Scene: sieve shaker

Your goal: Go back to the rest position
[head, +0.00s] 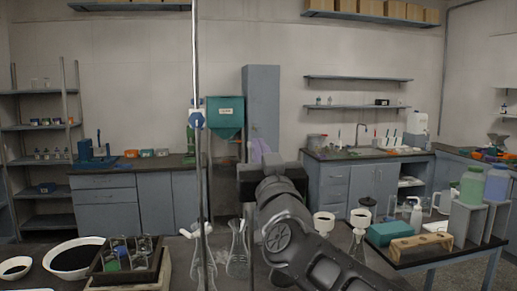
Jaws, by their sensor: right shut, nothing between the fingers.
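My right arm reaches in from the bottom right, and its gripper (268,172) is in the middle of the view, pointing away from me. The wrist hides most of the fingers; the gripper looks shut, and I see nothing held in it. My left gripper is not in view. No sieve shaker can be made out for certain.
A tall metal rod (197,60) with a blue clamp rises left of my gripper. Glass flasks (237,262) stand below it. A crate of glassware (157,273) and black-filled bowls (72,262) are at left. A side table (440,258) with bottles is at right.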

